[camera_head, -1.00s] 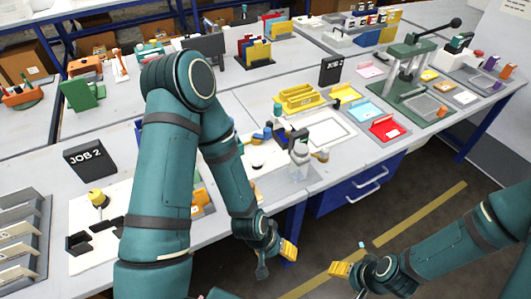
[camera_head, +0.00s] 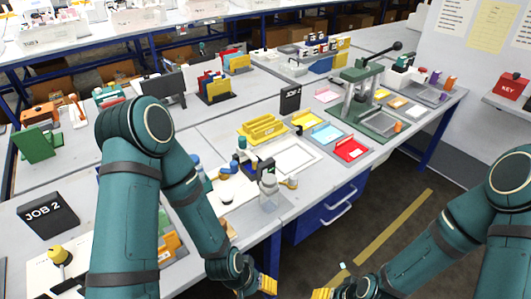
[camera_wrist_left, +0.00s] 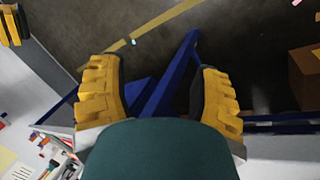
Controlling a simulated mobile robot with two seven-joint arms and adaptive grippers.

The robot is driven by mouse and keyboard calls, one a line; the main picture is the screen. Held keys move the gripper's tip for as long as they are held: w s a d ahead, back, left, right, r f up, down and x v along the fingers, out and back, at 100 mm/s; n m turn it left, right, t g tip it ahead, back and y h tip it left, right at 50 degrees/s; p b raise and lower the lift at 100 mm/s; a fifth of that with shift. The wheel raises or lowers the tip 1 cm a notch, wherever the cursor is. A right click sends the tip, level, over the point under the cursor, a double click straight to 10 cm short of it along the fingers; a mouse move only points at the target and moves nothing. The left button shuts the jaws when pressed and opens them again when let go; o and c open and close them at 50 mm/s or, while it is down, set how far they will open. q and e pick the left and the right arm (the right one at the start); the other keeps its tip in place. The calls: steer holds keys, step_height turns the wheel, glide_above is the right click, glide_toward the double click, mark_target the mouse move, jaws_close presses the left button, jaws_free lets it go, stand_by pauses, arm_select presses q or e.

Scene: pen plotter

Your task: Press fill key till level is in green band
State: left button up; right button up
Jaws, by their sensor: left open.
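No fill key, level or green band can be made out at this size. A small device with a clear bottle-like body and grey top (camera_head: 268,188) stands at the table's front edge in the head view. A machine with a green and black head (camera_head: 243,160) is just behind it. My left gripper (camera_head: 265,285) hangs in front of the table edge, low in the head view, apart from the device. In the left wrist view it is open and empty (camera_wrist_left: 160,95), above the floor. My right gripper (camera_head: 325,293) is mostly cut off at the bottom edge.
Yellow (camera_head: 263,130), blue and red (camera_head: 350,149) trays lie behind the device. A green lever press (camera_head: 372,95) stands farther right. Blue drawers (camera_head: 322,215) are under the table. A red KEY box (camera_head: 511,86) is at far right. Open floor lies between my arms.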

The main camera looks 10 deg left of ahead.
arm_select(q)
jaws_close()
stand_by(1.4)
